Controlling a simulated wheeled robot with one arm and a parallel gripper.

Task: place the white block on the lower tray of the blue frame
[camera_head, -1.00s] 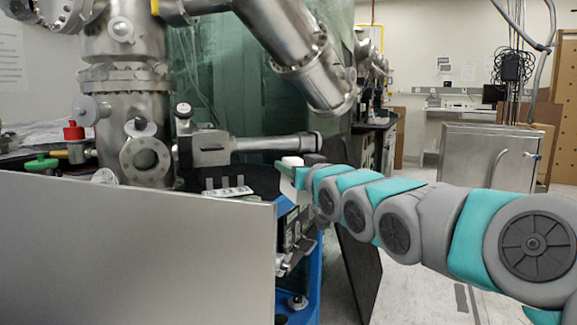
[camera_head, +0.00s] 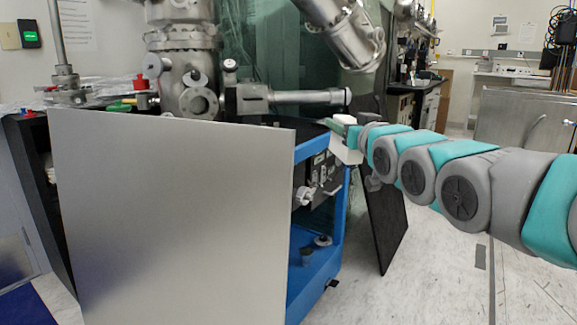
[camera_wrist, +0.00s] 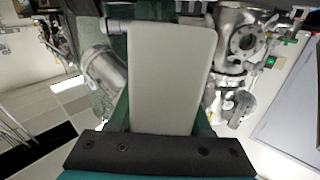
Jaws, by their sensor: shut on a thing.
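The white block (camera_wrist: 172,78) fills the middle of the wrist view, held in my gripper (camera_wrist: 165,125). In the head view my gripper (camera_head: 347,132) is at the end of my arm, right of the blue frame's upper part, and the white block (camera_head: 346,152) shows below its fingers. The blue frame (camera_head: 337,207) stands at centre, partly hidden by a large grey panel. Its lower tray (camera_head: 312,268) shows low down through the open side, with small round fittings on it. The block is well above the tray level.
The grey panel (camera_head: 175,215) covers the frame's near left side. A dark panel (camera_head: 381,215) leans at the frame's right. Metal vacuum chambers (camera_head: 185,60) stand above and behind the frame. The floor (camera_head: 440,270) at right is clear.

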